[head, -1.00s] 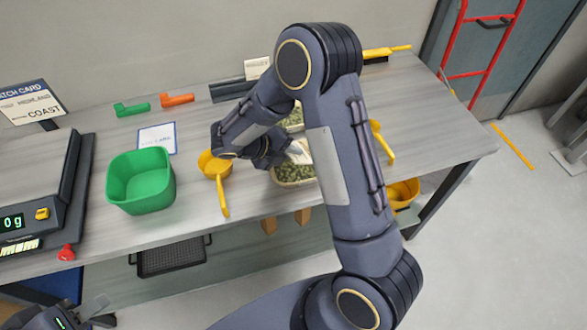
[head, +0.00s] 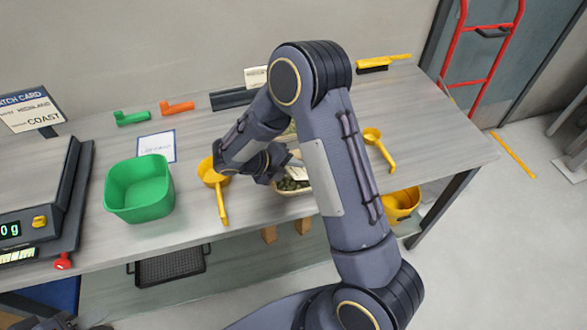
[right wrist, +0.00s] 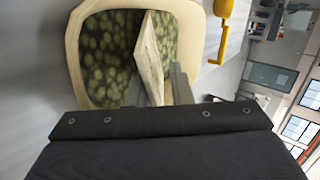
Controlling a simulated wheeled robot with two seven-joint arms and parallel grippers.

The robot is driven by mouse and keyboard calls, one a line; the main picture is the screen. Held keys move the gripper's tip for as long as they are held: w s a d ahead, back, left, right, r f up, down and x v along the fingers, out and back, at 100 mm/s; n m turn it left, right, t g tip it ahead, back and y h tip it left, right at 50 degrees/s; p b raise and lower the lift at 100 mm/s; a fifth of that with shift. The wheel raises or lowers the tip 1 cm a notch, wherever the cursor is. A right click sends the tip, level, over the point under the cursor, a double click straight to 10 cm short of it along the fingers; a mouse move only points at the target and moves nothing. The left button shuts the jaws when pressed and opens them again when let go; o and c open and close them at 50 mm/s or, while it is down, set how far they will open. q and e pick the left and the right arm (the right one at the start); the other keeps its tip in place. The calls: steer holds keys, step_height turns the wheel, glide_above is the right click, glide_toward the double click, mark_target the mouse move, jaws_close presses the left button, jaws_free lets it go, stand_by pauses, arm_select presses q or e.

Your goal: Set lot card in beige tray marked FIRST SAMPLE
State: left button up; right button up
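The lot card (right wrist: 150,60) is a thin pale card between the fingers of my right gripper (right wrist: 158,88). It stands on edge, tilted, over the beige tray (right wrist: 73,50) of green beans; I cannot tell whether it touches the beans. In the head view my right gripper (head: 278,166) and the card (head: 298,173) are over the beige tray (head: 290,192), largely hidden by my arm. No FIRST SAMPLE marking is readable. My left gripper (head: 50,323) is cut off at the bottom left corner; its fingers are unclear.
A yellow scoop (head: 212,172) lies just left of the tray, another (head: 374,137) to its right. A green bin (head: 140,190), a blue-bordered white sheet (head: 156,147) and a scale (head: 35,190) are further left. A yellow bucket (head: 400,205) is below the table's right part.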

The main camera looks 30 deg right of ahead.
steer(key=p+v, duration=0.4)
steer(key=v, duration=0.3)
steer(key=shift+d+r+p, duration=0.1)
steer(key=shift+d+p, duration=0.1)
steer(key=shift+p, duration=0.2)
steer(key=shift+a+r, duration=0.2)
steer(key=shift+a, duration=0.35)
step_height(320, 180, up, 8)
steer(key=a+p, duration=0.2)
steer(key=p, duration=0.3)
steer(key=shift+w+a, duration=0.1)
steer(key=shift+w, duration=0.05)
